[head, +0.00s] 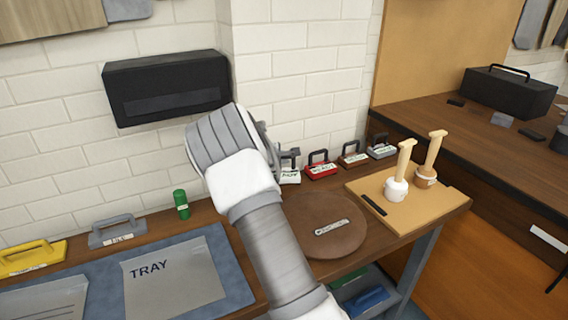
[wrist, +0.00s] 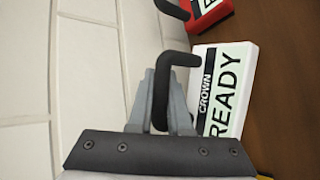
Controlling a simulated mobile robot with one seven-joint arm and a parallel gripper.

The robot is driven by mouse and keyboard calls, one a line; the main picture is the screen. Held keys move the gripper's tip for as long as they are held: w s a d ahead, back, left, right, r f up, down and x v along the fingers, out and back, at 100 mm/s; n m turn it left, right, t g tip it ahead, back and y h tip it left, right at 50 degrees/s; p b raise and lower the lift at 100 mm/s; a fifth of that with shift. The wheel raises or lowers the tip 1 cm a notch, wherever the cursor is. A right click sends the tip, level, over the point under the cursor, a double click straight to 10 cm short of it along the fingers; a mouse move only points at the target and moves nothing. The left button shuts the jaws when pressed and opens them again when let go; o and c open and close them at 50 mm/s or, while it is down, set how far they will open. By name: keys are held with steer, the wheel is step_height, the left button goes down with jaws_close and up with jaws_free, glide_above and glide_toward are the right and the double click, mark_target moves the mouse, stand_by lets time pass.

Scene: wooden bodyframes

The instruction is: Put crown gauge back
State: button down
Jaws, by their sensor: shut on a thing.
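The crown gauge is a white block (wrist: 225,85) with a black bent handle and a label reading CROWN READY. My gripper (wrist: 165,98) is shut on its black handle (wrist: 168,62) in the wrist view. In the head view the white gauge (head: 290,176) is at the back of the wooden bench by the tiled wall, left of a red block, partly hidden by my arm. It looks upright at bench level; I cannot tell whether its base touches the bench.
A red block (head: 321,170), a brown block (head: 353,158) and a grey block (head: 382,150) with handles stand in a row to the right. A round brown mat (head: 340,243) with a small labelled strip lies in front. A board (head: 425,205) holds two wooden-handled tools.

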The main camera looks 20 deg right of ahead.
steer(key=shift+f, duration=0.7)
steer(key=shift+f+b, duration=0.2)
steer(key=shift+b, duration=0.1)
steer(key=c, duration=0.8)
jaws_free()
steer(key=shift+c, duration=0.2)
